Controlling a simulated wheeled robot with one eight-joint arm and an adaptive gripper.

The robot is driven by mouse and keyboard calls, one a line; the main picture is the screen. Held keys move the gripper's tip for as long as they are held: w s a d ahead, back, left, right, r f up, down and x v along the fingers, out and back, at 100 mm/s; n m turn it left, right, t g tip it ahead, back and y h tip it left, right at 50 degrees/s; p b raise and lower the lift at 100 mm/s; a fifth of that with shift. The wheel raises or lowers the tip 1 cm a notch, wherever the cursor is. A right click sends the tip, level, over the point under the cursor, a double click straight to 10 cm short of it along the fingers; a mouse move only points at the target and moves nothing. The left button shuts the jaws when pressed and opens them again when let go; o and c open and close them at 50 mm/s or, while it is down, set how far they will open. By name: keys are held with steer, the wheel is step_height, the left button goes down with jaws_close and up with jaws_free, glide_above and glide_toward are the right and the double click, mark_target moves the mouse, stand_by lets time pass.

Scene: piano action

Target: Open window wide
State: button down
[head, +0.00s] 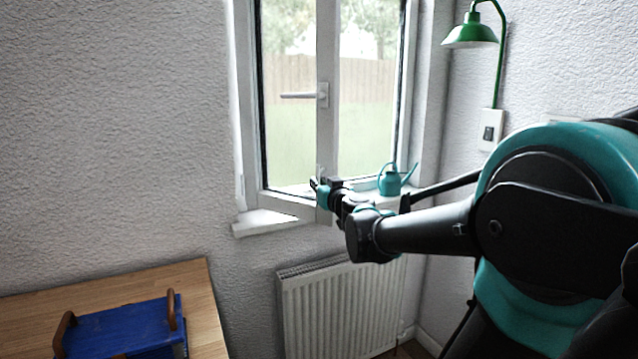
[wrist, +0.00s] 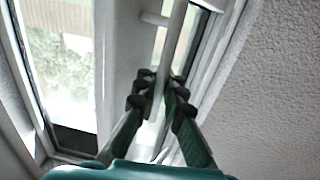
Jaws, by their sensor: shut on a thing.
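The window (head: 290,140) has white frames and glass. Its left sash stands ajar, its lower right corner swung into the room over the sill. My gripper (head: 318,187) is at the low part of the sash's free edge. The fingers partly hide the exact contact.
A teal watering can (head: 390,180) stands on the sill right of my gripper. A radiator (head: 335,305) is below. A green lamp (head: 470,35) hangs on the right wall. A wooden table (head: 205,300) with a blue box (head: 125,325) stands lower left. The left wall beside the window is bare.

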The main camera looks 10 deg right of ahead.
steer(key=shift+d, duration=0.1)
steer(key=c, duration=1.6)
jaws_free()
steer(key=v, duration=1.2)
